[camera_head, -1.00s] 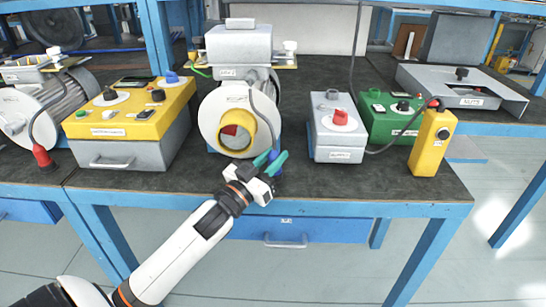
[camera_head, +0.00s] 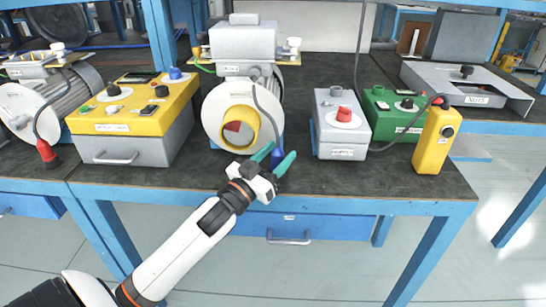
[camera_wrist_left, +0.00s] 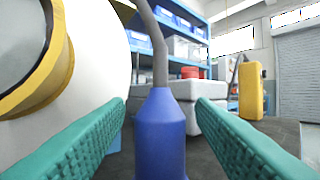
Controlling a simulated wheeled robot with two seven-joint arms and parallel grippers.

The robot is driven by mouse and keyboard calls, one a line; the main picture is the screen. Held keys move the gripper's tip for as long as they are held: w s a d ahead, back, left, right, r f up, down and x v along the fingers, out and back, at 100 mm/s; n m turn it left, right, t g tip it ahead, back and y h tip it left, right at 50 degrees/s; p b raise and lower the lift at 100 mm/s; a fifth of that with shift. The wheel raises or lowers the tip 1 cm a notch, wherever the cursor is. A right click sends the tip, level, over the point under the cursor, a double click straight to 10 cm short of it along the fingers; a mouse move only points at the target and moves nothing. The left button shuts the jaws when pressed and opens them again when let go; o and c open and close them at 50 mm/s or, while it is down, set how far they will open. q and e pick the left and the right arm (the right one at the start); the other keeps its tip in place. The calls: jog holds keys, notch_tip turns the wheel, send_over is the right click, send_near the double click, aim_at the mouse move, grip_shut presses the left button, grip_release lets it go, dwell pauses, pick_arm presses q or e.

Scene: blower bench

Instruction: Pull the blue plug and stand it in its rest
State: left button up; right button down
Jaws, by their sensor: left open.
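The blue plug (camera_head: 277,155) stands upright at the front of the bench, just right of the round blower (camera_head: 212,128). Its grey cable rises from its top to the blower. My left gripper (camera_head: 274,160) is open, with one teal finger on each side of the plug. In the left wrist view the plug (camera_wrist_left: 160,135) is upright between the two fingers, with a visible gap on both sides. The plug's lower end is out of that view, and I cannot make out a rest under it. My right gripper is not in view.
A yellow-topped control box (camera_head: 130,120) is on the left. A grey box with a red knob (camera_head: 340,130), a green box (camera_head: 388,105) and a yellow handheld box (camera_head: 434,140) are on the right. The bench front between blower and grey box is narrow.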

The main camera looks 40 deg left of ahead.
pick_arm(q)
jog(key=v, duration=1.2)
jog(key=shift+p, duration=0.45)
jog(key=shift+f, duration=0.1)
